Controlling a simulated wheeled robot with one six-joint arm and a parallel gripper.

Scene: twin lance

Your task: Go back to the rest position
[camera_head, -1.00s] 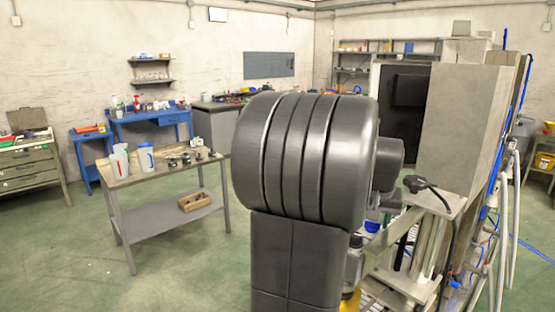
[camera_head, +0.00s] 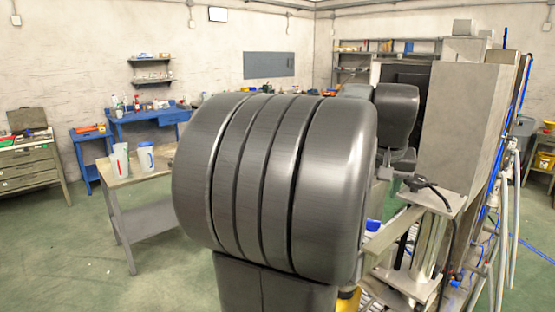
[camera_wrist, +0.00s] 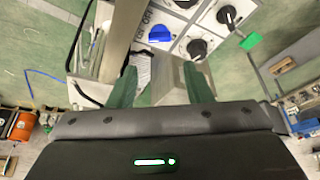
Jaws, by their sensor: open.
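My gripper (camera_wrist: 160,88) shows in the wrist view with its two green fingers spread apart and nothing between them. It hangs above a grey and white machine panel, which carries a blue knob (camera_wrist: 160,33) and black round knobs (camera_wrist: 197,48). I cannot tell how far the fingertips are from the panel. In the head view my own dark arm fills the middle and hides the gripper.
A tall grey machine cabinet (camera_head: 462,130) stands close on the right, with hoses beside it. Green floor (camera_head: 60,250) is clear at lower left.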

